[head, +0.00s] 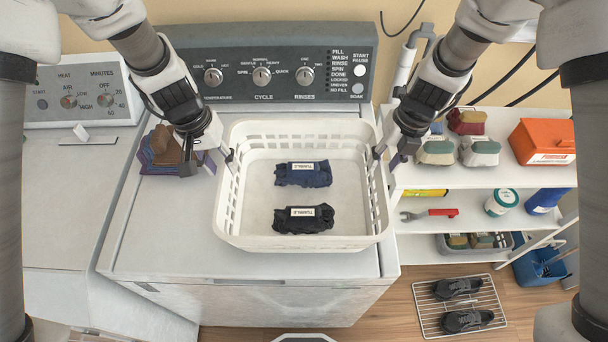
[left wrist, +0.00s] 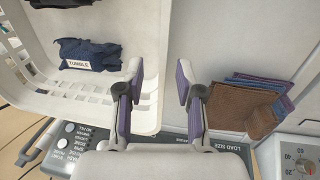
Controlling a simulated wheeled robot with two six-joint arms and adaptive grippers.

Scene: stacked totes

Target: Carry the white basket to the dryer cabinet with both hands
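The white basket (head: 301,243) stands upright on the washer top. It holds two dark folded cloth bundles labelled TUMBLE, one navy (head: 303,180) and one black (head: 304,225). My left gripper (head: 219,163) is open at the basket's left rim. In the left wrist view its fingers (left wrist: 158,95) are apart, one on each side of the basket wall (left wrist: 151,60). My right gripper (head: 385,160) appears open at the right rim, its fingers spread; their contact with the rim is unclear. The dryer cabinet (head: 65,190), with HEAT and MINUTES dials, is at the left.
Folded brown and purple cloths (head: 160,152) lie left of the basket on the washer (head: 160,235). A white shelf (head: 455,178) at the right carries cloth bundles and an orange box (head: 543,142). A shoe rack (head: 462,310) is on the floor. The dryer's top is mostly clear.

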